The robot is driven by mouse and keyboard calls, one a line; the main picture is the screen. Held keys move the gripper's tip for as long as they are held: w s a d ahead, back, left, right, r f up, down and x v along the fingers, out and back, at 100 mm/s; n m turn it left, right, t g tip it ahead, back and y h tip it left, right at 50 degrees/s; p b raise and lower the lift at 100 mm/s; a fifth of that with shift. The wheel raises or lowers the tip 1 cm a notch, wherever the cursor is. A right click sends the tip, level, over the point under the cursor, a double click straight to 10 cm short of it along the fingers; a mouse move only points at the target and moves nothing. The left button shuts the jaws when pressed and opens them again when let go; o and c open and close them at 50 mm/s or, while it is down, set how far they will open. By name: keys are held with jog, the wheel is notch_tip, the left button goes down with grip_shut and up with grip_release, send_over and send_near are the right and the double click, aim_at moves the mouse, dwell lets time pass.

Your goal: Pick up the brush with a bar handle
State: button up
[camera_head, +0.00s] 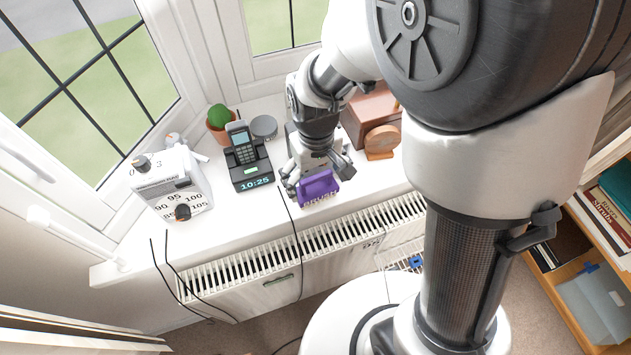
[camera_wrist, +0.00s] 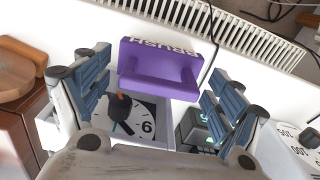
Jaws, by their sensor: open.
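The purple brush (camera_head: 318,187), with "BRUSH" lettered on its front edge, rests near the front edge of the white windowsill (camera_head: 225,215). In the wrist view the brush (camera_wrist: 158,66) shows its bar handle, raised across its body and facing the camera. My gripper (camera_head: 316,174) is open just above and behind the brush. In the wrist view the fingers of my gripper (camera_wrist: 160,78) stand wide apart, one on each side of the brush, with nothing held. I cannot tell whether a finger touches it.
A cordless phone on a dock (camera_head: 247,160) and a white dial radio (camera_head: 176,183) stand left. A wooden box (camera_head: 370,112) and round wooden piece (camera_head: 382,141) stand right. Dark cables hang over the radiator (camera_head: 265,275).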

jog(key=shift+c, duration=0.3)
jog(key=c, duration=1.5)
notch_tip(320, 180, up, 20)
jog(key=p, duration=0.6)
jog(key=shift+c, duration=0.2)
